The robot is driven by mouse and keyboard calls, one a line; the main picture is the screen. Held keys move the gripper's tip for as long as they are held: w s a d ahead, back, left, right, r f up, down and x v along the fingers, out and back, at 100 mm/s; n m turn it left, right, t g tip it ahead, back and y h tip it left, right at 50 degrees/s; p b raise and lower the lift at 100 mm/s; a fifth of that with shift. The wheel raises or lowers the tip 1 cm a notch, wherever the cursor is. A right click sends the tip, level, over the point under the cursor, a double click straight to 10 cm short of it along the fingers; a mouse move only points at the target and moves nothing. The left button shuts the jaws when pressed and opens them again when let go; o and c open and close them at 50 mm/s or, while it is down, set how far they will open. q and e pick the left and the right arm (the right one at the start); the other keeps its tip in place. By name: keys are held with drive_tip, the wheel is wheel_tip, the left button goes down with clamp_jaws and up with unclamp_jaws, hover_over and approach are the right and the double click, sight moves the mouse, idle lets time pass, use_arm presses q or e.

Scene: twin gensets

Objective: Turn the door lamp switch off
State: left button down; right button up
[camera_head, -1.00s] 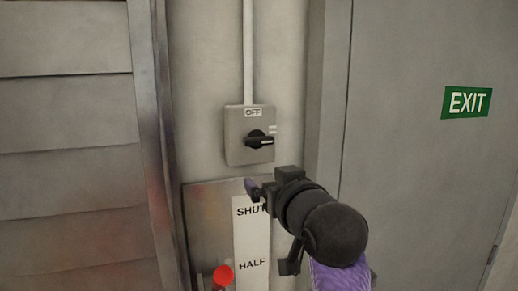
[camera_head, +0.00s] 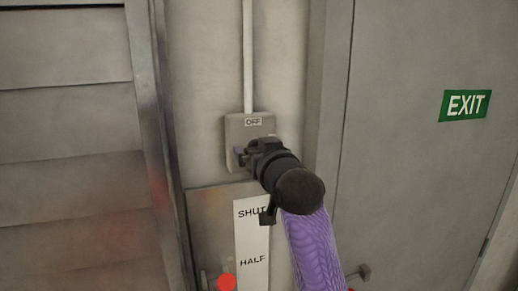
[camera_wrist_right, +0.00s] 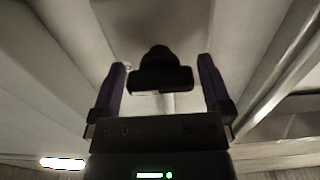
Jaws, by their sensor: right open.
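The door lamp switch is a grey box (camera_head: 237,127) with an OFF label at its top, on the wall left of the door. My right gripper (camera_head: 247,154) is in front of the box's lower part and hides the knob in the head view. In the right wrist view the black knob (camera_wrist_right: 160,76) stands between the two purple fingers of my right gripper (camera_wrist_right: 162,67), which are open with a gap on each side. The knob's bar lies across the picture. I cannot tell if the fingers reach past it. My left gripper is not in view.
A conduit (camera_head: 248,60) runs up from the box. Below is a panel (camera_head: 213,225) with a SHUT and HALF label strip (camera_head: 252,240) and a red knob (camera_head: 226,282). A grey door (camera_head: 410,150) with an EXIT sign (camera_head: 465,104) is at right, a slatted shutter (camera_head: 65,150) at left.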

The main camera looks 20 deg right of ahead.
drive_tip(key=c, duration=1)
drive_tip(key=shift+c, duration=0.2)
drive_tip(key=n, duration=0.4)
drive_tip(key=shift+n, duration=0.4)
drive_tip(key=n, duration=0.9)
drive_tip(key=shift+n, duration=2.1)
